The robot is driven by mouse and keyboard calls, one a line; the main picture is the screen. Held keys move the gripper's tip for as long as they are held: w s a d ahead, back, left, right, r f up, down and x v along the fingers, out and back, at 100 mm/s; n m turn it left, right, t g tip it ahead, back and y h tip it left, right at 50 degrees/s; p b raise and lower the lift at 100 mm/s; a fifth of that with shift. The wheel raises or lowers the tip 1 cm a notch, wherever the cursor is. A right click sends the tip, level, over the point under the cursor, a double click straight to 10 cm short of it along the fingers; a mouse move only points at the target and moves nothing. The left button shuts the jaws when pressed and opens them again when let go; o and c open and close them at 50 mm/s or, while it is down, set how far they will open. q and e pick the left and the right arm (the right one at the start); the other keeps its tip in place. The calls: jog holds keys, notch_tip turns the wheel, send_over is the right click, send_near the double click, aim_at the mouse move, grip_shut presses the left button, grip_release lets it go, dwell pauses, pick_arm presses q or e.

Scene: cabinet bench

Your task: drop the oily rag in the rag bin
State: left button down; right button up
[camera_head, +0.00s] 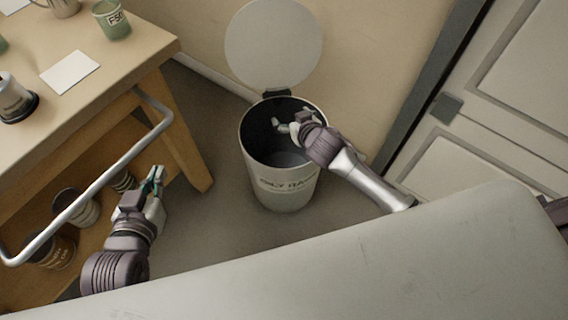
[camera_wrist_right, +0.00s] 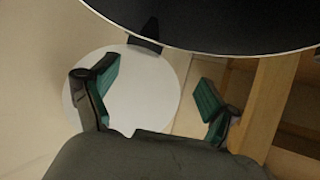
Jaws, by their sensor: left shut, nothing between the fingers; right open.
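The rag bin (camera_head: 282,194) is a pale round can with dark lettering, standing on the floor in the middle of the head view. Its round lid (camera_head: 273,45) is up. My right gripper (camera_head: 286,123) is over the bin's mouth, open and empty. In the right wrist view, its green-padded fingers (camera_wrist_right: 157,88) are spread, with the pale lid (camera_wrist_right: 140,95) behind them and the bin's dark rim (camera_wrist_right: 215,45) along the top. No oily rag can be made out; the bin's inside is dark. My left gripper (camera_head: 155,180) is shut and empty, beside the bench's rail.
A wooden bench (camera_head: 125,62) at the left holds a green mug (camera_head: 112,20), a white card (camera_head: 70,72) and a dark-based can (camera_head: 14,100). A metal rail (camera_head: 95,190) runs along its side. Several cans stand on its lower shelf. A pale cabinet (camera_head: 500,110) is at the right.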

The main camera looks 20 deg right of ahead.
jog(key=v, duration=1.2)
jog(key=shift+s, duration=0.1)
